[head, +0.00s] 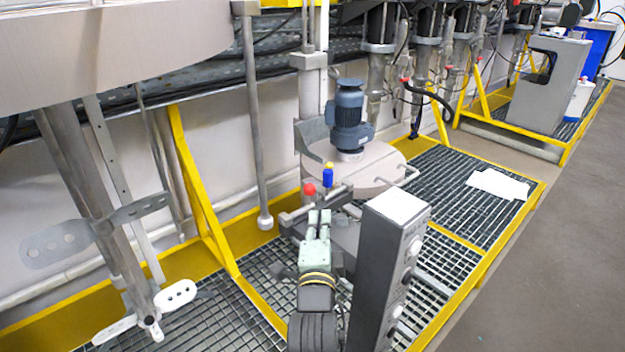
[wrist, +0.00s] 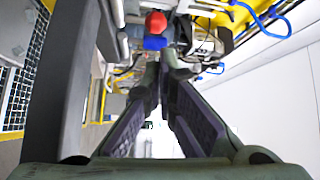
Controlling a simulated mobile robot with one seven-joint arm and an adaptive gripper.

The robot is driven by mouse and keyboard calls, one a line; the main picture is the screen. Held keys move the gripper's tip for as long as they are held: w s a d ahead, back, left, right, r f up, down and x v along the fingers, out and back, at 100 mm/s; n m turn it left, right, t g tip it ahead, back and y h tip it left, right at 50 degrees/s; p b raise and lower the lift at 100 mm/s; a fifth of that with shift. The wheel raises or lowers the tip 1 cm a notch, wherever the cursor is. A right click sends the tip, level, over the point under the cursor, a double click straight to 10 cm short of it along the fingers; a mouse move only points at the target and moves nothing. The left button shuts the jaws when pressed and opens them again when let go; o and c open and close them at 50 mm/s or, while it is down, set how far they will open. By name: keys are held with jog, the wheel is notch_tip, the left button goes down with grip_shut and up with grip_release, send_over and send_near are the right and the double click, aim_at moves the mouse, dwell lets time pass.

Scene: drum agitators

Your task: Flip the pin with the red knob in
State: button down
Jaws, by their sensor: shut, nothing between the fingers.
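The red knob (head: 309,189) sits on the drum agitator's clamp, near the drum lid. It also shows in the wrist view (wrist: 156,20), just beyond my fingertips. A blue part with a yellow top (head: 328,176) stands to the right of the red knob in the head view. In the wrist view a blue part (wrist: 155,43) shows right below the red knob. My gripper (head: 319,217) is shut and empty, just below the knob in the head view. Its fingertips meet in the wrist view (wrist: 167,58). Whether they touch the knob I cannot tell. The pin itself is hard to make out.
A grey control box (head: 375,265) stands close to the right of my gripper. The blue motor (head: 349,115) is on the drum lid behind. A steel rod with a round end (head: 265,221) hangs at the left. Free floor (head: 540,270) lies at the right.

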jog(key=shift+w+d+f+m, duration=0.2)
jog(key=shift+d+f+m, duration=0.1)
jog(key=shift+d+f, duration=0.15)
jog(key=shift+s+d+r, duration=0.1)
jog(key=w+b, duration=0.1)
jog(key=b, duration=0.1)
jog(key=w+b, duration=0.1)
jog(key=b, duration=0.1)
jog(key=shift+w+f, duration=0.2)
jog(key=shift+w, duration=0.05)
jog(key=w+p, duration=0.1)
jog(key=w, duration=0.1)
jog(key=w+p, duration=0.1)
jog(key=w, duration=0.1)
jog(key=w+r+p, duration=0.1)
jog(key=w, duration=0.1)
jog(key=shift+w, duration=0.35)
jog(key=shift+w+f, duration=0.1)
jog(key=shift+w, duration=0.35)
jog(key=shift+s, duration=0.1)
